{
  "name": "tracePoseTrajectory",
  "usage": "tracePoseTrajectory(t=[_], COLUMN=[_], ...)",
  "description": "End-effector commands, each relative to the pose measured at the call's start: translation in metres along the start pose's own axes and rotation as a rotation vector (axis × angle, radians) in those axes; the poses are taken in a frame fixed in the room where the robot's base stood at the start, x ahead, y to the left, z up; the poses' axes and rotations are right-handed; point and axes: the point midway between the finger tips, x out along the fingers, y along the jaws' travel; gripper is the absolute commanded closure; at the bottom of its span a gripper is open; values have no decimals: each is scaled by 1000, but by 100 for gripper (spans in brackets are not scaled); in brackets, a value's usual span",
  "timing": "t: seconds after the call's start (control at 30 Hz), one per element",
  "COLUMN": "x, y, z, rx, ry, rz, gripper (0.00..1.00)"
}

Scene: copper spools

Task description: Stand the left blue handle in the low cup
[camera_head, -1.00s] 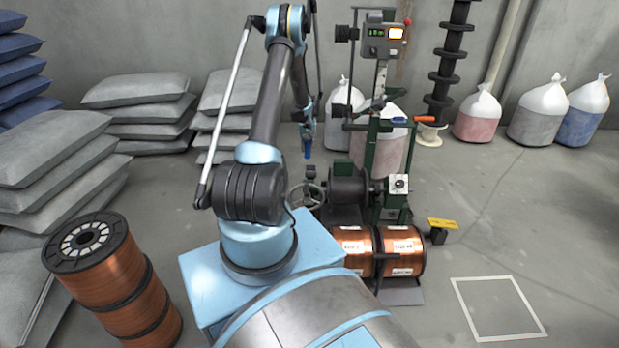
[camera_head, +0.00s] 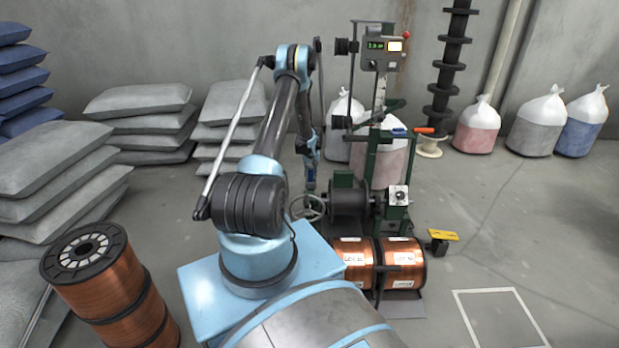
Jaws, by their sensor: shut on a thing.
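My gripper (camera_head: 309,158) points down at the end of the arm, left of the green winding machine (camera_head: 372,160). It is shut on a small blue handle (camera_head: 310,186), whose lower end shows below the fingers. The handle hangs roughly upright just above or at the handwheel (camera_head: 308,208). I cannot make out the low cup clearly; it may be hidden behind the gripper and handle. Another blue handle (camera_head: 399,131) lies on top of the machine frame, beside an orange one (camera_head: 424,130).
Copper spools (camera_head: 401,262) sit in a rack at the machine's foot, and a spool stack (camera_head: 110,290) stands front left. Grey sacks (camera_head: 150,125) fill the left. A yellow pedal (camera_head: 443,236) and a marked floor square (camera_head: 500,318) lie right, with free floor around.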

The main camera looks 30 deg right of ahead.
Motion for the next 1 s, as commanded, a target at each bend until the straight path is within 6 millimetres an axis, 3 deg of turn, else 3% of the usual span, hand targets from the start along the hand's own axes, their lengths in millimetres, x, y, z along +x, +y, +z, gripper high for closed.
tracePoseTrajectory(t=[0.4,0.43,0.5,0.53,1.0], x=[8,9,8,8,2], y=[0,0,0,0,0], z=[1,1,1,1,1], rx=[0,0,0,0,0], ry=[0,0,0,0,0], rz=[0,0,0,0,0], gripper=[100,74,58,55,55])
